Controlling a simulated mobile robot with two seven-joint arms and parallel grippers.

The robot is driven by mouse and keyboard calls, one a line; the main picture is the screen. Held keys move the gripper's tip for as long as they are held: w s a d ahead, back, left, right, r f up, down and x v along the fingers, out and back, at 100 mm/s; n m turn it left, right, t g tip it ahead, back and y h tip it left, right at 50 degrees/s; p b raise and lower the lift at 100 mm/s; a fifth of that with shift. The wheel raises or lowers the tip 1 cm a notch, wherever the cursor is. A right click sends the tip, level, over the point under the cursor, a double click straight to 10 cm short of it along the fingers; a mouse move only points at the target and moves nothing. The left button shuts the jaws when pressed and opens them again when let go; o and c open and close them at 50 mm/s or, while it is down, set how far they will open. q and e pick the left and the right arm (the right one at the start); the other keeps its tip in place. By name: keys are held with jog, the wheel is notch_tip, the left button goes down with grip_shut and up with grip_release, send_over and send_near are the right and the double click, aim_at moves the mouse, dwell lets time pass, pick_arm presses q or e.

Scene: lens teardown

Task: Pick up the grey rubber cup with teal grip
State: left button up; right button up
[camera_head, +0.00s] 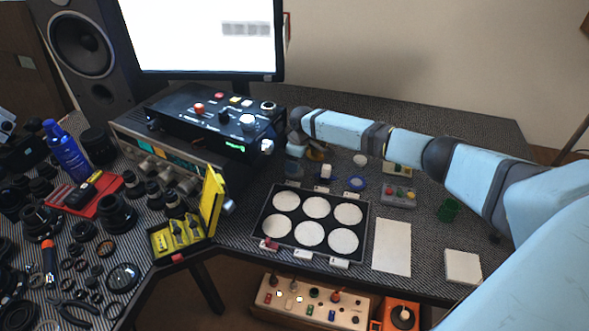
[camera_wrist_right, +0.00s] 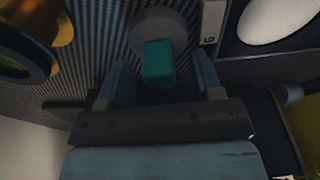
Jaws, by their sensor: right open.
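The grey rubber cup (camera_wrist_right: 160,24) is at the top centre of the right wrist view, with its teal block-shaped grip (camera_wrist_right: 159,64) towards the camera. My right gripper (camera_wrist_right: 163,78) is open, one finger on each side of the teal grip. I cannot tell whether either finger touches it. In the head view my right gripper (camera_head: 295,143) is behind the tray of white discs, and a dim grey round shape below it looks like the cup (camera_head: 294,169). The gripper and shadow hide most of the grip there. My left gripper is not in view.
A black tray of white discs (camera_head: 263,217) lies just in front of the cup. An amber ring (camera_head: 315,153) is close to the right. A black control box (camera_head: 180,125) stands to the left. A white sheet (camera_head: 391,247) and a small grey button box (camera_head: 399,195) are further right.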

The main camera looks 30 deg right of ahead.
jog(key=shift+c, duration=0.2)
jog(key=c, duration=1)
jog(key=shift+s+r, duration=0.1)
jog(key=shift+s+a+r, duration=0.3)
jog(key=shift+s+r, duration=0.05)
jog(key=shift+r, duration=0.1)
jog(key=s+a+r, duration=0.2)
jog(key=s, duration=0.1)
jog(key=s+a+r+p, duration=0.1)
jog(key=s+a+r, duration=0.1)
jog(key=s+a, duration=0.1)
jog(key=s+a+r, duration=0.2)
jog(key=s+r, duration=0.1)
jog(key=s, duration=0.1)
jog(key=shift+s+a+p, duration=0.25)
jog(key=shift+a+p, duration=0.1)
jog(key=shift+p, duration=0.05)
